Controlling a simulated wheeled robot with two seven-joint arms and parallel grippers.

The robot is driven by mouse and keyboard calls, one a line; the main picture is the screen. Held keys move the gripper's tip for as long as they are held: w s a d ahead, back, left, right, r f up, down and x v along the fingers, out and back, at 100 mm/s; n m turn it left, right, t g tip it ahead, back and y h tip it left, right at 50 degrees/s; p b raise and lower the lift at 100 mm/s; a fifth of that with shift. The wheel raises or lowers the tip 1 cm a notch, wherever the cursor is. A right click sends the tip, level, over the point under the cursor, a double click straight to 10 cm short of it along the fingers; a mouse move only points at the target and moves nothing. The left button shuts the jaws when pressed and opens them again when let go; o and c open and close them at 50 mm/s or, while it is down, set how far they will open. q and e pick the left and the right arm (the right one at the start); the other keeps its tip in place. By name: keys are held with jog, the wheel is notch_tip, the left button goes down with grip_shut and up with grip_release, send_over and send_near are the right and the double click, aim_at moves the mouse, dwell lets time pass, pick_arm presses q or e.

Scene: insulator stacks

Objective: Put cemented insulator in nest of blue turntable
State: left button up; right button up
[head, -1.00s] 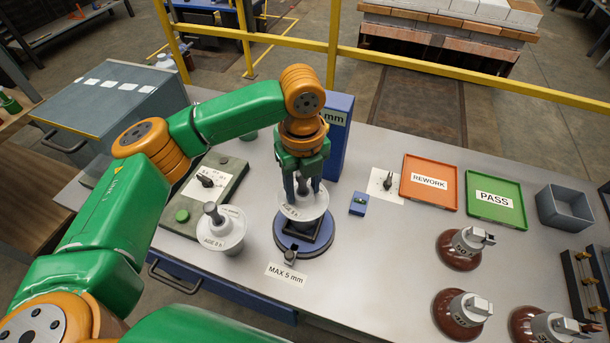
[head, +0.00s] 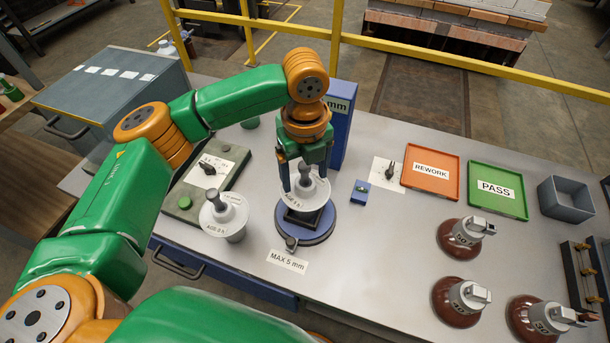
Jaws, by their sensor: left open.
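A white cemented insulator (head: 308,196) with a grey pin on top sits on the blue turntable (head: 318,232), at the dark nest. Its underside is hidden, so I cannot tell how deep it sits. My left gripper (head: 304,183) is just above this insulator, pointing down. Its fingers are open, spread beside the grey pin. A second white insulator (head: 223,218) with a grey pin stands on the table left of the turntable. My right gripper is not in view.
A blue post marked mm (head: 341,125) stands behind the turntable. An orange REWORK tray (head: 431,172), a green PASS tray (head: 497,189) and a grey bin (head: 566,200) lie to the right. Several brown insulators (head: 457,302) stand at front right. A green-grey plate (head: 207,180) lies at left.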

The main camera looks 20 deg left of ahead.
pick_arm(q)
notch_tip(320, 180, up, 11)
jog(key=shift+r+p, duration=0.1)
jog(key=shift+p, duration=0.3)
